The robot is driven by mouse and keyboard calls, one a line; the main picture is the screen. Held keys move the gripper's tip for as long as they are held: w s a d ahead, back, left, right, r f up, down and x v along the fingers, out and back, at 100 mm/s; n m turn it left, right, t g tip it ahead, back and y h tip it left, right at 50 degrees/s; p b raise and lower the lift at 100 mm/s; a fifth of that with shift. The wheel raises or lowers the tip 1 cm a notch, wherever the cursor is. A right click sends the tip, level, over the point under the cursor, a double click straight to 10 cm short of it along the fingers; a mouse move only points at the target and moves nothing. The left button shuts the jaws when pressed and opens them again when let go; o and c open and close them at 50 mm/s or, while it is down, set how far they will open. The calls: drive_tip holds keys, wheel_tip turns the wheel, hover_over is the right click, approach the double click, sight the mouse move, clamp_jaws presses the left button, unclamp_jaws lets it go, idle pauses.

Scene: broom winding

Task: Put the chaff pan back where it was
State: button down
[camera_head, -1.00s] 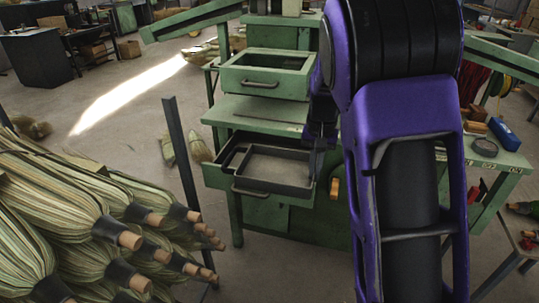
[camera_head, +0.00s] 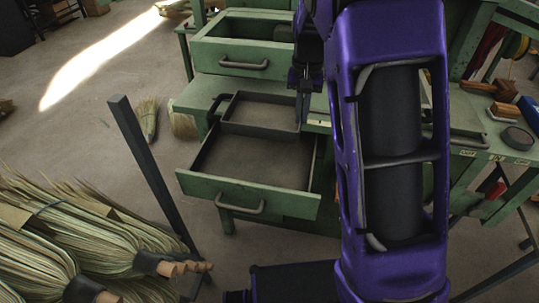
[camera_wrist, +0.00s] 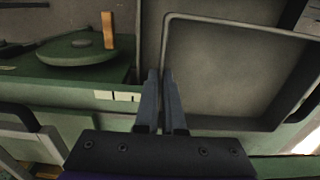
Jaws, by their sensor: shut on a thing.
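The chaff pan (camera_head: 262,128) is a shallow dark rectangular tray with a loop handle at its left. It appears level, over the back part of the open lower drawer (camera_head: 247,196) near the green bench top. I cannot tell whether it touches either. My gripper (camera_head: 301,112) is shut on the pan's right wall. In the wrist view, my gripper's fingers (camera_wrist: 161,74) pinch the near-left rim of the pan (camera_wrist: 225,70), whose grey inside is empty. The drawer's front floor is bare.
A second green drawer (camera_head: 245,56) stands open above. A dark post (camera_head: 150,165) and a pile of brooms (camera_head: 70,235) stand at left. A round dark disc (camera_head: 517,138) and a blue block (camera_head: 530,108) lie on the right bench.

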wheel_tip(320, 180, down, 18)
drive_tip(key=shift+r+b, duration=0.15)
drive_tip(key=shift+b, duration=1.05)
drive_tip(key=shift+f, duration=0.25)
drive_tip(key=c, duration=1)
unclamp_jaws()
drive_tip(key=shift+r, duration=0.2)
wheel_tip(320, 180, up, 12)
drive_tip(key=shift+s+r+p, duration=0.1)
drive_tip(key=shift+p, duration=0.75)
